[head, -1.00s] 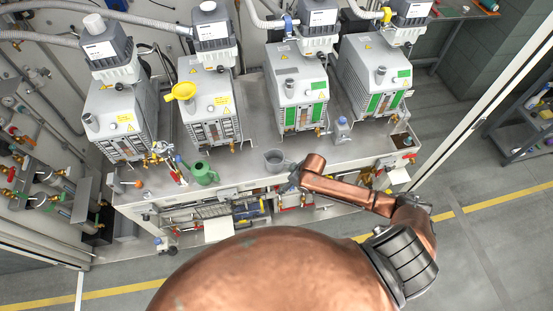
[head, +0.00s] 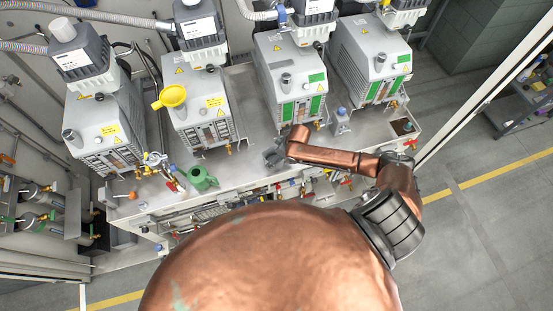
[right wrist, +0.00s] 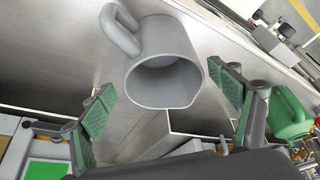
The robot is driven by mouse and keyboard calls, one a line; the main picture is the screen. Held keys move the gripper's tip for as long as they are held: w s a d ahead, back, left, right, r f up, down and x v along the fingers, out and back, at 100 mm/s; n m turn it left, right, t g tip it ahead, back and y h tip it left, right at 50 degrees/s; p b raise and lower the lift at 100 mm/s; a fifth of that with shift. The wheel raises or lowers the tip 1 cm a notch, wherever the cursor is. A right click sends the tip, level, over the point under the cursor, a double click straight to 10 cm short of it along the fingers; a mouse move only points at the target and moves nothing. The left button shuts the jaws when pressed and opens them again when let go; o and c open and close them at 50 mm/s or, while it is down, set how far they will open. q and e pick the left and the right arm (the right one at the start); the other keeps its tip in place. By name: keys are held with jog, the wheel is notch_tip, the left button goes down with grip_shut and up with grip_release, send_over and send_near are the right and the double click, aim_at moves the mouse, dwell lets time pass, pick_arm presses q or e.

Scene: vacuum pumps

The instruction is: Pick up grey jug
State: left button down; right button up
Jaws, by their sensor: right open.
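The grey jug (right wrist: 165,62) shows large in the right wrist view, its open mouth towards the camera and its handle at the upper left. In the head view the grey jug (head: 272,156) stands near the front edge of the bench, partly hidden by my right arm. My right gripper (right wrist: 165,105) is open, with one green-padded finger to the left of the jug and one to the right. The jug lies between and beyond the fingertips, and I see no clear contact. In the head view my right gripper (head: 284,157) is small beside the jug. My left gripper is out of view.
A green watering can (head: 202,179) stands left of the jug on the bench (head: 240,172). Several grey vacuum pumps (head: 290,77) stand behind. A yellow funnel (head: 172,96) sits on one pump. A small bottle (head: 341,119) stands to the right of the jug.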

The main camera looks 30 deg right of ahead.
jog(key=shift+w+a+f, duration=0.1)
jog(key=shift+f, duration=0.35)
jog(key=x, duration=0.4)
jog(key=shift+s+f, duration=0.3)
jog(key=shift+w+f, duration=0.1)
jog(key=shift+f, duration=0.1)
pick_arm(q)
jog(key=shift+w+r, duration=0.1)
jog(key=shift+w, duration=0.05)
pick_arm(e)
jog(key=c, duration=1.3)
